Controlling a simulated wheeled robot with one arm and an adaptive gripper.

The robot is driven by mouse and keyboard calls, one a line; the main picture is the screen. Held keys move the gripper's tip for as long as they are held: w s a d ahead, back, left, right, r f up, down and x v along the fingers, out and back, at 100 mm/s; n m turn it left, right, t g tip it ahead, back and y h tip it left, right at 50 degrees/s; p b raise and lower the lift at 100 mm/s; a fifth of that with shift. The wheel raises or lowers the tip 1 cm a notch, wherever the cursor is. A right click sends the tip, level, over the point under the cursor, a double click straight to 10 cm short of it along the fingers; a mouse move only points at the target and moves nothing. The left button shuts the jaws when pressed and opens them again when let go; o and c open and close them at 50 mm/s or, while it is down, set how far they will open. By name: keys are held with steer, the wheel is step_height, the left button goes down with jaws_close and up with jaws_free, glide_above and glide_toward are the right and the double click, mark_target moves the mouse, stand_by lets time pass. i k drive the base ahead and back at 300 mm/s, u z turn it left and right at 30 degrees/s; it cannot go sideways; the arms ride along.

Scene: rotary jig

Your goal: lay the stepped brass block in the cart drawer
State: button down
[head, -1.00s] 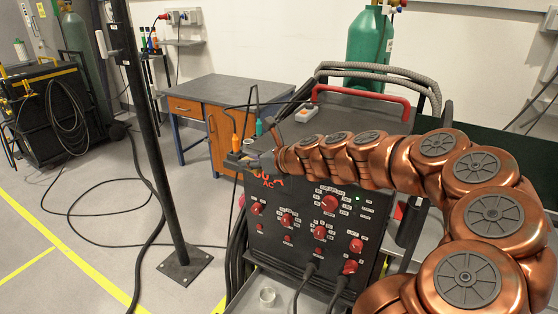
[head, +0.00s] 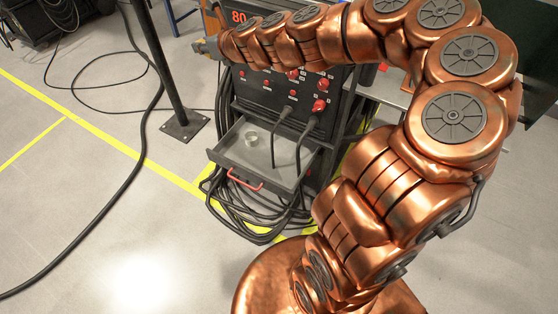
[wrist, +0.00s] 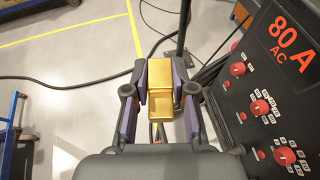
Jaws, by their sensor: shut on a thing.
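The stepped brass block (wrist: 160,82) shows gold in the wrist view, with a raised part and a lower step. My gripper (wrist: 162,90) is shut on it, one finger on each side. In the head view my gripper (head: 207,47) is at the upper left, beside the front panel of the cart's machine; the block cannot be made out there. The cart drawer (head: 232,155) is pulled open below the panel, with a red handle on its front. My gripper is above and to the left of it.
A small clear round cup (head: 252,138) stands in the drawer's back left. Two black cables (head: 275,148) hang from the panel across the drawer. Coiled cables (head: 240,215) lie below. A black post (head: 165,70) stands to the left. The floor at left is mostly open.

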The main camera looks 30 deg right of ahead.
mark_target(285, 169)
steer(key=k, duration=0.85)
steer(key=u, duration=0.85)
steer(key=i, duration=0.6)
steer(key=u, duration=0.85)
steer(key=i, duration=0.8)
steer(key=z, duration=0.65)
steer(key=i, duration=0.75)
steer(key=z, duration=0.85)
